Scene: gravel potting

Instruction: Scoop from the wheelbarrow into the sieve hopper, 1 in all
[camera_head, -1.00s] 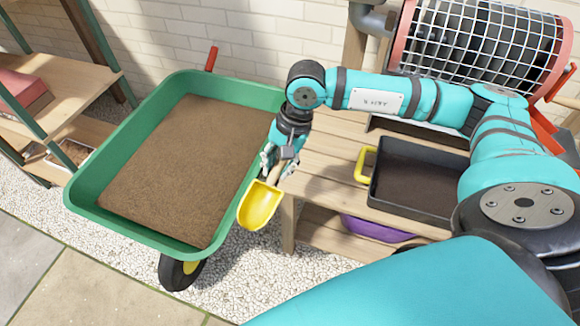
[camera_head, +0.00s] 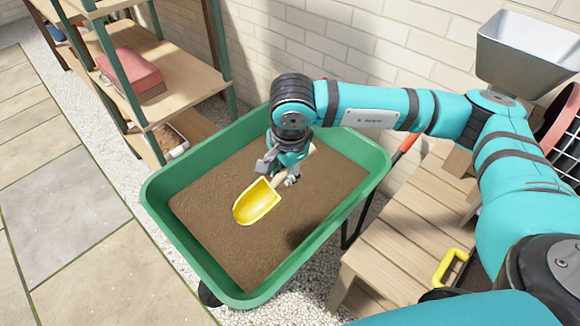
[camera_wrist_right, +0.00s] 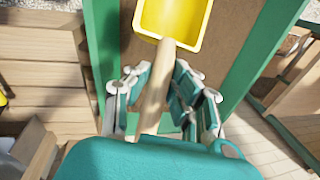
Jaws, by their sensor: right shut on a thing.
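The green wheelbarrow (camera_head: 170,225) stands in the middle of the head view, with a broad, nearly level bed of brown soil (camera_head: 215,200). My right gripper (camera_head: 283,176) is shut on the wooden handle of the yellow scoop (camera_head: 258,203), over the wheelbarrow. The scoop looks empty, its bowl open upward and pointing to the lower left. A shadow lies on the soil to its right, so it seems held above the surface. In the right wrist view the handle (camera_wrist_right: 155,92) runs between the fingers to the bowl (camera_wrist_right: 172,18). The grey metal hopper (camera_head: 528,55) is at the upper right. My left gripper is out of view.
A wooden bench (camera_head: 400,255) stands right of the wheelbarrow, with a yellow handle (camera_head: 450,266) at its edge. Part of the sieve drum (camera_head: 568,125) shows at the right edge.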

